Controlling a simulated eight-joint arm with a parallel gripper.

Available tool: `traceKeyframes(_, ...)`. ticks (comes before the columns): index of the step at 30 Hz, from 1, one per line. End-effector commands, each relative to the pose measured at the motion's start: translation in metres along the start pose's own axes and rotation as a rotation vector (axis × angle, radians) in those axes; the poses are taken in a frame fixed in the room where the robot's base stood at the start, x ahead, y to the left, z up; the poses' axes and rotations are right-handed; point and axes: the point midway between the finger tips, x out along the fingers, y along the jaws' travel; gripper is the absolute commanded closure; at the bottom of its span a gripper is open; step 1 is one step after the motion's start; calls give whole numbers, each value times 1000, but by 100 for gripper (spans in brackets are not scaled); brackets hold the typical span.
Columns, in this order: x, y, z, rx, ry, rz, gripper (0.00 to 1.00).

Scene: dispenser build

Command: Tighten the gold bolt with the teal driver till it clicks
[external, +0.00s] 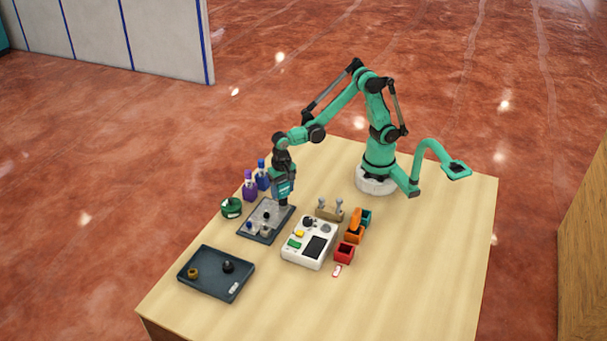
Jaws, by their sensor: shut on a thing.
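My gripper (284,194) is at the end of the downward-hanging wrist, over the right edge of a grey tray (247,236). It is shut on a teal and dark tool, which looks like the teal driver (284,187); the arm's similar colour makes its outline hard to separate. The tool's lower end is close to the tray, and I cannot tell whether it touches anything. Several small dark and pale pieces sit on this tray. A gold round piece (193,272), possibly the gold bolt, sits on the dark front tray (210,287); no gold bolt is clear under the tool.
A white device (296,257) with coloured buttons stands right of the grey tray. Beyond it are red (345,252), orange (355,229) and teal (365,215) holders. A purple bottle (250,188), a blue bottle (262,177) and a green round container (231,208) stand left. The table's right side is clear.

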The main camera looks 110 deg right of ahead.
Motion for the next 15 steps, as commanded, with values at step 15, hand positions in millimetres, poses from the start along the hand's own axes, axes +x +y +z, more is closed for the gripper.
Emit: traceKeyframes(15,0,0,0,540,0,0,100)
